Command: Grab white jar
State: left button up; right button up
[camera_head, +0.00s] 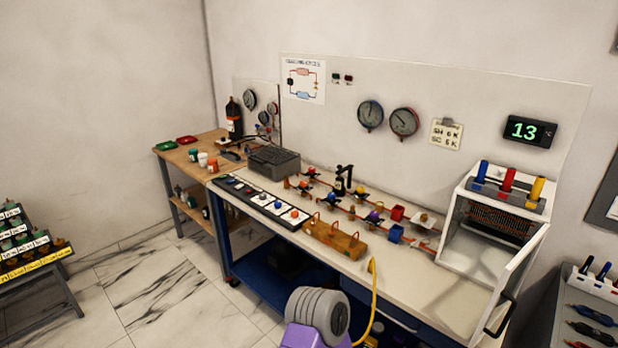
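A small white jar (203,159) stands upright on the wooden side table (180,157) at the left of the workbench. A green-and-white jar (193,154) stands just to its left, and an orange-and-white jar (213,165) just to its right. The white jar looks small at this distance, so its lid and label cannot be made out.
A dark bottle (234,118), a green tray (166,146) and a red tray (187,140) share the side table. A grey case (273,160) sits on the adjoining workbench. A tiered rack (28,240) stands far left. Marble floor (150,285) between is clear.

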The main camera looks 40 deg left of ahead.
aim_at(203, 157)
jog(key=u, duration=2.8)
jog(key=i, duration=1.65)
jog(key=u, duration=0.7)
jog(key=i, duration=2)
jog(key=z, duration=0.6)
jog(key=i, duration=1.5)
jog(key=z, duration=1.15)
